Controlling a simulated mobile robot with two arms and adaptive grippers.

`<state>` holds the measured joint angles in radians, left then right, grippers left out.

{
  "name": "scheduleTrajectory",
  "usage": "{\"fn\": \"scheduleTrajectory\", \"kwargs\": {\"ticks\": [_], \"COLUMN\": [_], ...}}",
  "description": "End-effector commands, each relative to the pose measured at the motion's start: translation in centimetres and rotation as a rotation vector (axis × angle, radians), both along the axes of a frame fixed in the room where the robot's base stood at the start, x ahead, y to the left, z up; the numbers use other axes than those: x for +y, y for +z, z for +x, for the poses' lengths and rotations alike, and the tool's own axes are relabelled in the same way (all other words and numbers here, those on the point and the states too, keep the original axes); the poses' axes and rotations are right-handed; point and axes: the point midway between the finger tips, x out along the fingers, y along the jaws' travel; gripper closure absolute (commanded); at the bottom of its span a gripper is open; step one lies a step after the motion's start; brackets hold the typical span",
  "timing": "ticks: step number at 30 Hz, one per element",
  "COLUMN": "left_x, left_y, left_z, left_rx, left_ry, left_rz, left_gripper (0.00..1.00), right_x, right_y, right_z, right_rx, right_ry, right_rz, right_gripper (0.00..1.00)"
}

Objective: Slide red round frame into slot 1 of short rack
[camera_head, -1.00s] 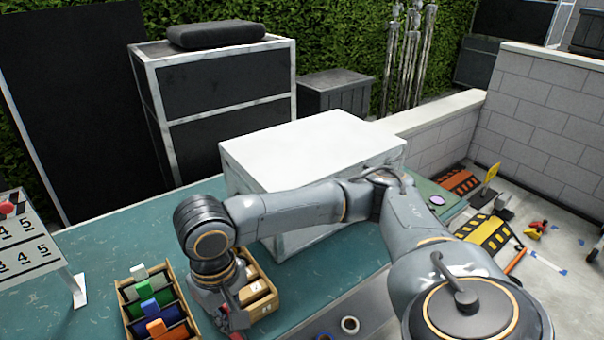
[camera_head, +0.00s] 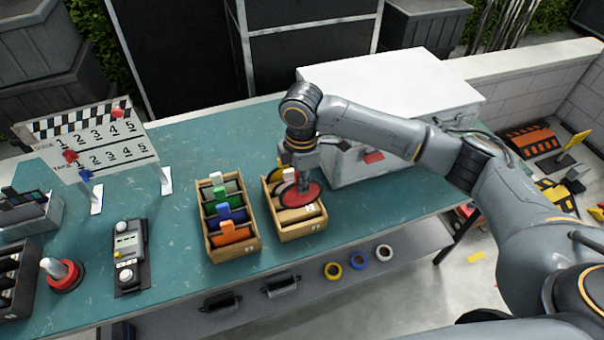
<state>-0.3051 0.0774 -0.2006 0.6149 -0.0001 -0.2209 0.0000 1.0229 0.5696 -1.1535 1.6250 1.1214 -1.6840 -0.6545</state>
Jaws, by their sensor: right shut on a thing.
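The red round frame (camera_head: 293,196) is a flat red disc. My right gripper (camera_head: 303,184) is shut on it and holds it tilted over the short rack. The short rack is a small wooden box (camera_head: 303,228) on the green bench. The disc covers part of the rack's inside, so I cannot tell whether its lower edge is in a slot. Pale and yellow round pieces (camera_head: 284,162) show at the rack's far end, partly hidden by the gripper. My left gripper is not in view.
A longer wooden rack (camera_head: 254,247) with green, blue and orange pieces stands close on the left. A white case (camera_head: 345,172) stands just behind and right. A control box (camera_head: 130,258) and a numbered slate board (camera_head: 110,160) are farther left. Tape rolls (camera_head: 358,261) lie on the lower shelf.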

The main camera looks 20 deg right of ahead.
Motion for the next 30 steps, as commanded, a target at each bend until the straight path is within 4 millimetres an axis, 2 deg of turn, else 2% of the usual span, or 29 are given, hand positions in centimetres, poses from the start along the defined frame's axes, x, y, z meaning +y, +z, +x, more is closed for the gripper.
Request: {"fn": "scheduleTrajectory", "kwargs": {"ticks": [8,18,20,24,30], "left_x": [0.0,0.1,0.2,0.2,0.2], "left_y": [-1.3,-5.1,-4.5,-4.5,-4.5], "left_z": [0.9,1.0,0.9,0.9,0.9], "left_rx": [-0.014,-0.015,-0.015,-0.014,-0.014], "left_ry": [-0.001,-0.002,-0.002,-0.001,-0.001], "left_rz": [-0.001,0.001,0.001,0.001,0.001], "left_gripper": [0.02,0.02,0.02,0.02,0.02], "right_x": [0.0,0.0,0.0,0.0,0.0], "right_y": [-1.2,-3.8,-3.9,-4.8,-5.0], "right_z": [0.1,0.1,0.0,0.1,0.1], "right_rx": [-0.001,0.000,0.002,0.001,0.000], "right_ry": [0.020,0.019,0.018,0.018,0.018], "right_rz": [-0.001,-0.002,-0.001,-0.001,-0.001], "right_gripper": [1.00,1.00,1.00,1.00,1.00]}}
